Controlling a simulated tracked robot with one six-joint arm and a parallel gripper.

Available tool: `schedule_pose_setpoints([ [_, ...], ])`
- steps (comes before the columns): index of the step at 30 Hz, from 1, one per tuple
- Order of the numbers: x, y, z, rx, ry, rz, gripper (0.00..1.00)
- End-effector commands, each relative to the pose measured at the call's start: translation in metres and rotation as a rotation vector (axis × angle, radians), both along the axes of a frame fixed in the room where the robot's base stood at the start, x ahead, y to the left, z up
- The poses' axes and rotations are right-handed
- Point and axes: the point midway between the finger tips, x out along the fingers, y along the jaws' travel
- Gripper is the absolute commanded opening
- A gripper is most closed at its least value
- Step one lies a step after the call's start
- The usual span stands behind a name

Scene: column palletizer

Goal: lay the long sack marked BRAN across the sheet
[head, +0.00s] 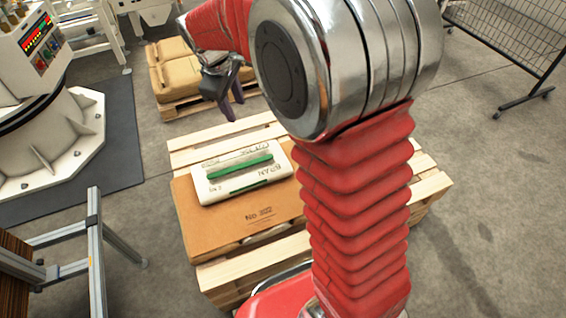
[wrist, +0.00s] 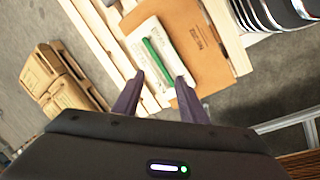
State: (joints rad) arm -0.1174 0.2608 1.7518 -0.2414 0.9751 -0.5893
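A white sack with green stripes and the mark BRAN (head: 240,172) lies flat on a brown sheet (head: 222,223). The sheet lies on a wooden pallet (head: 221,131). In the wrist view the sack (wrist: 151,58) shows beyond my fingertips, on the sheet (wrist: 206,50). My gripper (head: 233,98) is above and behind the pallet in the head view, apart from the sack. In the wrist view the two dark fingers of my gripper (wrist: 160,77) are spread, with nothing held between them. My arm hides the right part of the pallet in the head view.
A second pallet with several tan sacks (head: 175,72) stands behind. A white machine base (head: 55,135) is on a dark mat at left. A metal frame (head: 95,250) stands at front left, and a mesh barrier (head: 510,35) at back right. Floor at right is clear.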

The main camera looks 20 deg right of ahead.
Motion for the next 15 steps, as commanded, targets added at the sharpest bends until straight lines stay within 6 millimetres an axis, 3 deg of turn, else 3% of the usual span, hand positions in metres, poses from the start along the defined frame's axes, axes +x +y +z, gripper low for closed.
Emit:
schedule_pose_setpoints([
  [6, -0.043, -0.007, 0.035, 0.058, -0.064, -0.115, 0.39],
  [15, -0.105, -0.014, 0.067, 0.141, -0.144, -0.272, 0.39],
])
